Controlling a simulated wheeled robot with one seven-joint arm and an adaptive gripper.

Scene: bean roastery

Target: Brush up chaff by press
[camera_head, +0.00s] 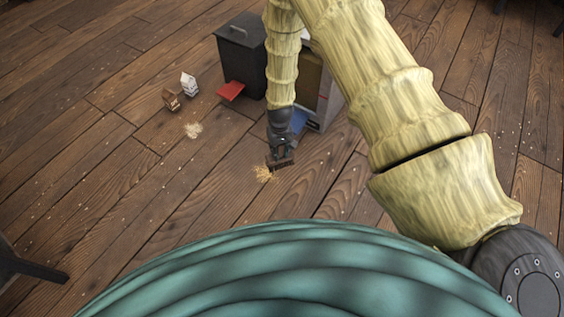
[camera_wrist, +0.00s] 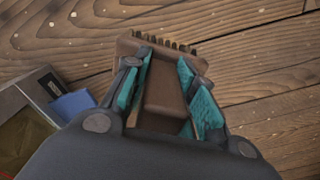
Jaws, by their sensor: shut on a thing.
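My gripper (camera_head: 281,147) is shut on a brown brush (camera_head: 280,162) and holds it low over the plank floor. In the wrist view, the teal pads of my gripper (camera_wrist: 165,95) clasp the brush's brown block (camera_wrist: 166,88), with dark bristles at the far edge. A golden pile of chaff (camera_head: 264,173) lies beside the brush's lower left in the head view; whether they touch is unclear. A paler pile (camera_head: 193,130) lies farther left. No chaff pile shows in the wrist view.
A black lidded bin (camera_head: 240,52) has a red flat piece (camera_head: 231,91) at its front. A grey box (camera_head: 325,101) with a blue flat piece (camera_head: 299,119) stands behind my gripper. Two small cartons, one brown (camera_head: 171,100) and one white (camera_head: 189,84), stand left. Floor nearer me is clear.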

